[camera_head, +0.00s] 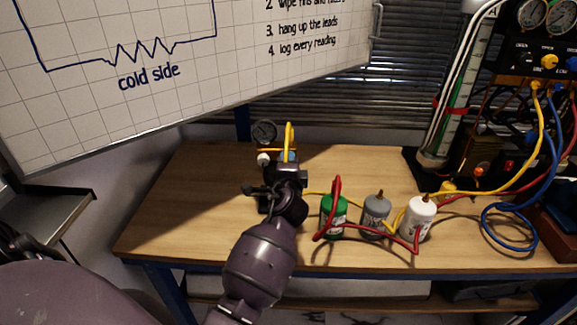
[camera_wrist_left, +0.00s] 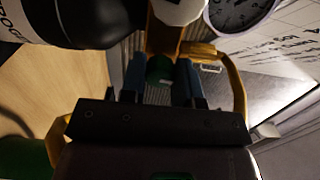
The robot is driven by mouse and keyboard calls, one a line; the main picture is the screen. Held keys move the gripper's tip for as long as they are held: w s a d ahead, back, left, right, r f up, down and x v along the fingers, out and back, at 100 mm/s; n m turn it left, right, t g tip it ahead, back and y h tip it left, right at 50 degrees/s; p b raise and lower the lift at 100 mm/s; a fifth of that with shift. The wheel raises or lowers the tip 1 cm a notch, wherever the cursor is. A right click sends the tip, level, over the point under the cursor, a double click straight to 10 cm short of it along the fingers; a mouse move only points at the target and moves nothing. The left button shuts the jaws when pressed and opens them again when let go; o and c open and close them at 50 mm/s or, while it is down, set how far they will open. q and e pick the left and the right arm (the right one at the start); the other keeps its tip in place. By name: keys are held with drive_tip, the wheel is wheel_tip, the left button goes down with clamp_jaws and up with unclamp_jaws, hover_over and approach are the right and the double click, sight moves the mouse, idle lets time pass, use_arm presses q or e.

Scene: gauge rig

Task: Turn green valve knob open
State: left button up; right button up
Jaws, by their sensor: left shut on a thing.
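The green valve knob (camera_wrist_left: 160,70) shows in the left wrist view between the two blue fingers of my left gripper (camera_wrist_left: 161,78). The fingers are shut on it from both sides. Above it is a brass-coloured valve body (camera_wrist_left: 164,38). In the head view my left gripper (camera_head: 287,158) reaches the rig at the back of the bench, and its wrist hides the knob. A round gauge (camera_head: 264,132) stands just left of the gripper; it also shows in the wrist view (camera_wrist_left: 238,10). My right gripper is in neither view.
Green (camera_head: 333,215), grey (camera_head: 375,214) and white (camera_head: 420,219) canisters stand right of my arm, with red and yellow hoses looping around them. A panel with gauges and cables (camera_head: 540,60) is at the right. A whiteboard (camera_head: 180,80) overhangs the back left. The bench's left part (camera_head: 190,210) is clear.

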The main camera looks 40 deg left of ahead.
use_arm(q)
drive_tip(key=shift+f+n+b, duration=0.1)
drive_tip(key=shift+n+b, duration=0.2)
drive_tip(key=shift+n, duration=0.7)
drive_tip(key=o, duration=0.9)
